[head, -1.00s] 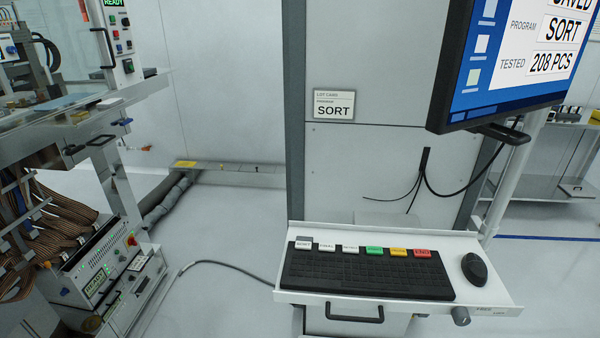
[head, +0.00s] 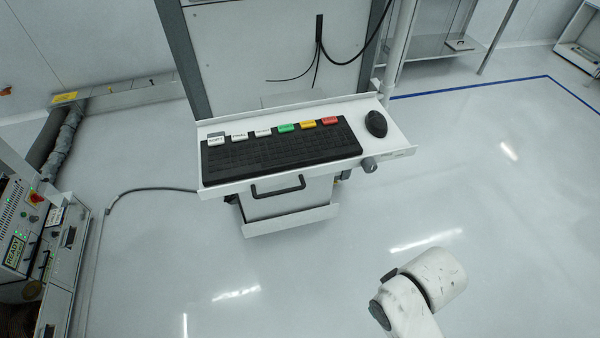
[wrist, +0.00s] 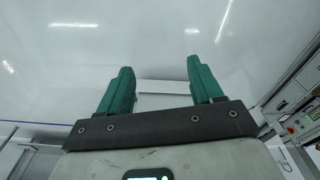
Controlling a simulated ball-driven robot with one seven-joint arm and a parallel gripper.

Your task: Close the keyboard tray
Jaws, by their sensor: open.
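The keyboard tray (head: 385,148) is a white shelf that sticks out from the grey cabinet in the head view. It carries a black keyboard (head: 280,153), several coloured keys and a black mouse (head: 376,123). A dark handle (head: 278,188) is on its front edge, with a grey knob (head: 369,165) to the right. My gripper (wrist: 160,80) shows only in the wrist view, with two green fingers apart and nothing between them. In the head view only a white part of my arm shows, at the lower right, in front of the tray and apart from it.
A machine (head: 30,235) with cables and a READY sign stands at the left edge. A hose (head: 150,190) lies on the floor between it and the tray. Below the tray is a white lower panel (head: 290,220). The glossy floor in front and to the right is clear.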

